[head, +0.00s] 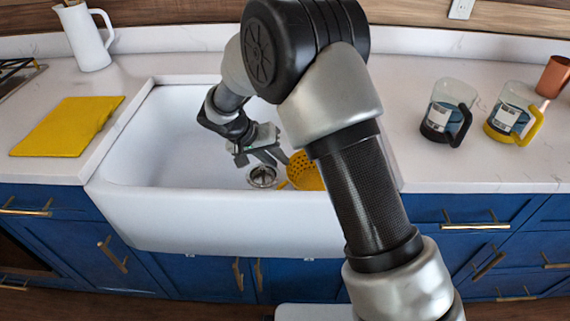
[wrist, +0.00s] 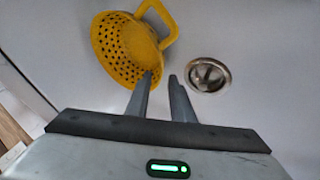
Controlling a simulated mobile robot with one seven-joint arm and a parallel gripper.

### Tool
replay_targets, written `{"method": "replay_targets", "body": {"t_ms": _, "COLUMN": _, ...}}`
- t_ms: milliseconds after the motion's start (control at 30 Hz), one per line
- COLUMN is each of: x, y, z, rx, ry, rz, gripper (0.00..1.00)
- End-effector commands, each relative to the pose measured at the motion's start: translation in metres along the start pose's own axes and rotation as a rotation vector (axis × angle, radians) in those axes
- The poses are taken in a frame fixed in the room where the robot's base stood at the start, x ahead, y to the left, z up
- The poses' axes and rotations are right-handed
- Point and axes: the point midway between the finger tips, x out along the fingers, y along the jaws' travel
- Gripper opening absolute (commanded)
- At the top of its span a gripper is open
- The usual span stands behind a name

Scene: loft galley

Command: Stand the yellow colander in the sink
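The yellow colander (head: 305,172) is inside the white sink (head: 165,155), to the right of the drain, partly hidden by my arm in the head view. In the wrist view the colander (wrist: 125,48) shows its perforated bowl and a loop handle at upper right; I cannot tell exactly how it is tilted. My gripper (head: 277,162) is low in the sink beside the colander. In the wrist view my gripper (wrist: 160,82) has its fingers apart with nothing between them. The left fingertip overlaps the colander's edge in the picture; contact is unclear.
The metal drain (wrist: 207,74) is beside the colander. The sink's left part is clear. A yellow board (head: 67,127) and white pitcher (head: 86,38) are on the left counter. Two glass mugs, black-handled (head: 447,110) and yellow-handled (head: 513,113), and a copper cup (head: 553,77) stand right.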

Motion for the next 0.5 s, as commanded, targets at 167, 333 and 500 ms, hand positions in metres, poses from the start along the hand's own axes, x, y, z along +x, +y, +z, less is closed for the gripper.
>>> {"method": "replay_targets", "body": {"t_ms": 167, "x": -0.031, "y": 0.0, "z": -0.001, "rx": 0.001, "ry": 0.001, "rz": 0.0, "gripper": 0.21}}
{"method": "replay_targets", "body": {"t_ms": 333, "x": -0.043, "y": 0.0, "z": 0.0, "rx": 0.0, "ry": -0.001, "rz": 0.0, "gripper": 0.21}}
{"method": "replay_targets", "body": {"t_ms": 500, "x": -0.046, "y": 0.004, "z": -0.001, "rx": 0.002, "ry": -0.002, "rz": -0.001, "gripper": 0.21}}
